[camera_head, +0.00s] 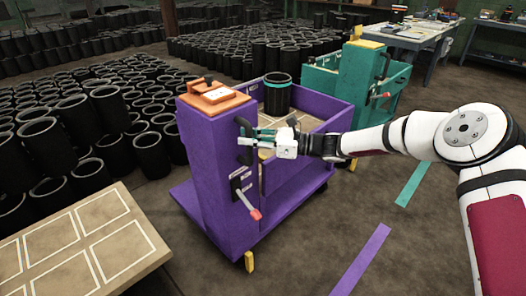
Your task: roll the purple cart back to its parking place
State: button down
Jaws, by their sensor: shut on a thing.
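The purple cart (218,195) stands in the middle of the view on casters, with an orange tray (215,98) on top of its tall end. A black sleeve with a green band (278,96) stands inside its box. My gripper (262,137) is at the cart's near face, shut on the black handle (244,142). A lever with a red tip (252,206) is below the handle. A purple floor stripe (362,262) lies to the right of the cart, apart from it.
A green cart (371,75) stands behind, with a green floor stripe (413,184) in front. Many black sleeves (95,115) fill the floor at left and back. A wooden board with white outlines (85,240) is at front left. Workbenches (418,35) stand at back right. Floor at right is clear.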

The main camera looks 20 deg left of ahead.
jog(key=shift+w+a, duration=0.25)
jog(key=shift+a, duration=0.3)
jog(key=shift+a+r, duration=0.1)
jog(key=c, duration=1.5)
grip_release()
jog(key=shift+a, duration=0.15)
jog(key=v, duration=1.2)
